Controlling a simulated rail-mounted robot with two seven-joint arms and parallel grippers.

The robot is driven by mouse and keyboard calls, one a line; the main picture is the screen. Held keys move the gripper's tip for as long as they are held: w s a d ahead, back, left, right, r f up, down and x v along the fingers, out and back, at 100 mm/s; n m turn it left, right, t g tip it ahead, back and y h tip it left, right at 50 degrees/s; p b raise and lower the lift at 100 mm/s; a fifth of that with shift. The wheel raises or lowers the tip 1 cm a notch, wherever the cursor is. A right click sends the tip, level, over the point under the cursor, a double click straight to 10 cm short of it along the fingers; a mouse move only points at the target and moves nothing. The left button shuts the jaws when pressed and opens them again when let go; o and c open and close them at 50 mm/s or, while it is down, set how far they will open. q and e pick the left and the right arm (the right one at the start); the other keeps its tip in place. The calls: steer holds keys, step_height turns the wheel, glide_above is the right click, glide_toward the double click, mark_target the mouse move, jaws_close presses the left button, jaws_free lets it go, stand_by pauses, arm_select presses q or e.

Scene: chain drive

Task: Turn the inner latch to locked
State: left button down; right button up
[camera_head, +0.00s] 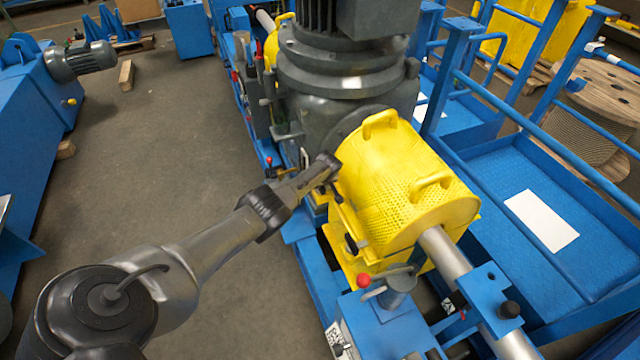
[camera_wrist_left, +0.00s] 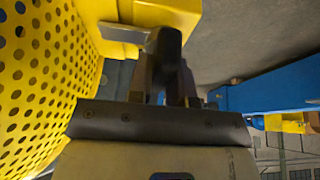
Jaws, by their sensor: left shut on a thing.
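The yellow perforated guard (camera_head: 395,185) covers the drive and is closed over the shaft. My left gripper (camera_head: 328,163) is at the guard's left side, close to the gearbox, and hides the inner latch in the head view. In the left wrist view my left gripper (camera_wrist_left: 166,80) is shut on the dark handle of the inner latch (camera_wrist_left: 168,44). The latch's grey metal arm (camera_wrist_left: 122,33) reaches left onto the yellow guard. The other latch, with a black knob (camera_head: 351,243), sits nearer on the guard's lower edge, apart from the gripper. My right gripper is out of view.
The grey motor and gearbox (camera_head: 345,85) stand right behind the guard. A red-knobbed lever (camera_head: 364,281) and the steel shaft (camera_head: 445,258) are in front. Blue railings (camera_head: 545,130) stand at the right.

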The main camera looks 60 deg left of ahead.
arm_select(q)
steer(key=shift+f, duration=0.1)
stand_by(0.4)
steer(key=c, duration=1)
jaws_free()
steer(key=shift+c, duration=0.2)
steer(key=shift+d+r+p, duration=0.1)
steer(key=shift+r+p, duration=0.35)
steer(key=shift+r, duration=0.05)
steer(key=p+v, duration=0.4)
steer(key=v, duration=0.1)
steer(key=shift+r+p, duration=0.3)
steer(key=shift+p, duration=0.05)
steer(key=p+v, duration=0.2)
steer(key=v, duration=0.5)
steer(key=shift+d, duration=0.15)
